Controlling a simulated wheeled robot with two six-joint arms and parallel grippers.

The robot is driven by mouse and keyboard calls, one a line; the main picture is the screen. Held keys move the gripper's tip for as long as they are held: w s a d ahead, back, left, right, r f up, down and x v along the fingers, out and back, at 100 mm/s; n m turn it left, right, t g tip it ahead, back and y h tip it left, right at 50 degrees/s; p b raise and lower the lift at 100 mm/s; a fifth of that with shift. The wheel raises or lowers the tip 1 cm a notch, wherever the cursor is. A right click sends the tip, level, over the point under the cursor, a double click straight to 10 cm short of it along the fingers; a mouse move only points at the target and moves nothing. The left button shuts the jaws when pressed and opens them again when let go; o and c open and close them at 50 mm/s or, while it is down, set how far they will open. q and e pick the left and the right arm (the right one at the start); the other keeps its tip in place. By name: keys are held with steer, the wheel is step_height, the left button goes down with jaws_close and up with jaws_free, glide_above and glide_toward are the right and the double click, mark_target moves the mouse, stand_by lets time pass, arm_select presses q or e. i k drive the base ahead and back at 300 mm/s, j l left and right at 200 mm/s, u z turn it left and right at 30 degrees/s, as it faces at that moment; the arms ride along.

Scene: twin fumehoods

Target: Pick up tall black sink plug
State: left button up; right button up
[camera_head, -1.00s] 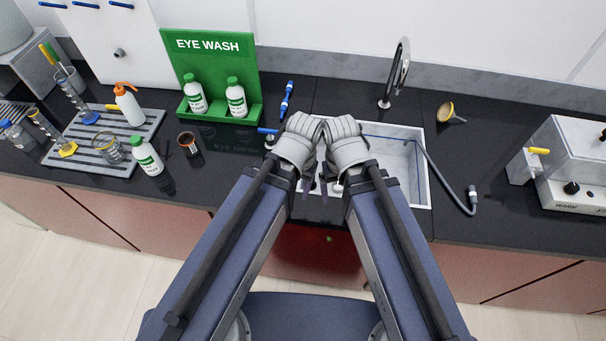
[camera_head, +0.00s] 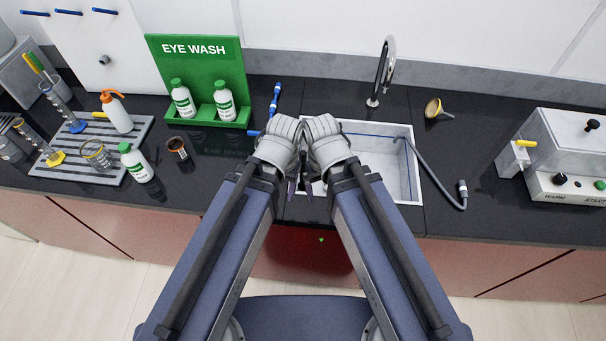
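I cannot make out a tall black sink plug; it may be hidden behind my arms or lost against the black worktop. The white sink (camera_head: 404,180) is set into the worktop, and my forearms and wrists cover its left part. My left gripper (camera_head: 292,186) and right gripper (camera_head: 307,187) hang close together at the sink's left front edge. Their dark fingers point down and are mostly hidden by the wrists. I cannot tell whether they are open or shut, and I see nothing held in them.
A faucet (camera_head: 383,72) stands behind the sink, and a grey hose (camera_head: 437,184) curves along its right. Left are the green eye wash stand (camera_head: 203,75), a small brown jar (camera_head: 177,148) and a grey rack (camera_head: 80,165) with glassware. A white-grey device (camera_head: 570,150) stands right.

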mark_target(302, 153)
steer(key=k+j+z, duration=0.2)
steer(key=z, duration=0.15)
steer(key=k+j+z, duration=0.1)
steer(key=z, duration=0.3)
steer(key=k, duration=0.05)
